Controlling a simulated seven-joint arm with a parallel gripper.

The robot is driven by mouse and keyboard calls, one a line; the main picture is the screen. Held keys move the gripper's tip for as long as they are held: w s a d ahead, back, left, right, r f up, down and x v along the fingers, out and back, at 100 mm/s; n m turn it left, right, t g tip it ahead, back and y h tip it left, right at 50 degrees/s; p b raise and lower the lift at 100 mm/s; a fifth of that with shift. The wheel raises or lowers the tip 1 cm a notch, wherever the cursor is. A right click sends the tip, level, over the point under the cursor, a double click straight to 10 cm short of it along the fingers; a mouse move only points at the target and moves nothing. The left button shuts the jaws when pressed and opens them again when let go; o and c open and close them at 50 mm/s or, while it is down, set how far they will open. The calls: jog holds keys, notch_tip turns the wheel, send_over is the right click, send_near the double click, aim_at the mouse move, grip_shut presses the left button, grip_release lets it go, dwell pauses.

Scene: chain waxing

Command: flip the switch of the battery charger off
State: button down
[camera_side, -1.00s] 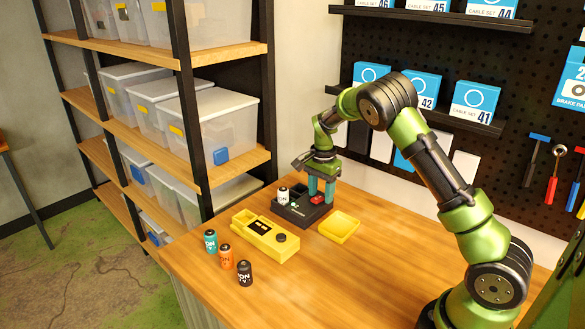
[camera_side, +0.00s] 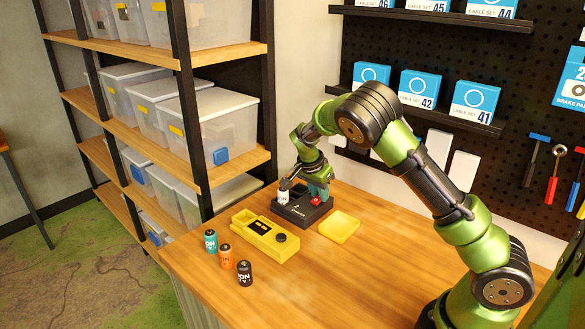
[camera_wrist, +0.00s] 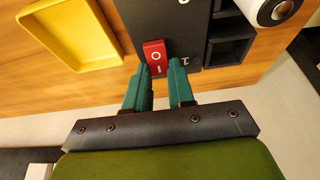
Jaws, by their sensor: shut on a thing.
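The black battery charger (camera_side: 296,213) stands on the bench in the side view, and its dark top also shows in the wrist view (camera_wrist: 190,32). Its red switch (camera_wrist: 154,52), with white marks on it, sits near the charger's edge; in the side view the switch (camera_side: 316,202) is small and partly behind my fingers. My gripper (camera_wrist: 158,66) has its teal fingertips on either side of the switch's near end, shut on it. In the side view my gripper (camera_side: 319,190) is tilted over the charger. A white-and-black battery (camera_side: 284,198) stands upright in the charger.
A yellow tray (camera_side: 339,227) lies right of the charger. A yellow case (camera_side: 265,235) with a black knob is in front. Teal (camera_side: 210,241), orange (camera_side: 226,256) and black (camera_side: 244,273) batteries stand at the front left. The bench's right part is clear.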

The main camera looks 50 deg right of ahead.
jog(key=c, duration=1)
grip_release()
jog(key=shift+o, duration=0.2)
jog(key=v, duration=1.7)
jog(key=shift+f, duration=0.1)
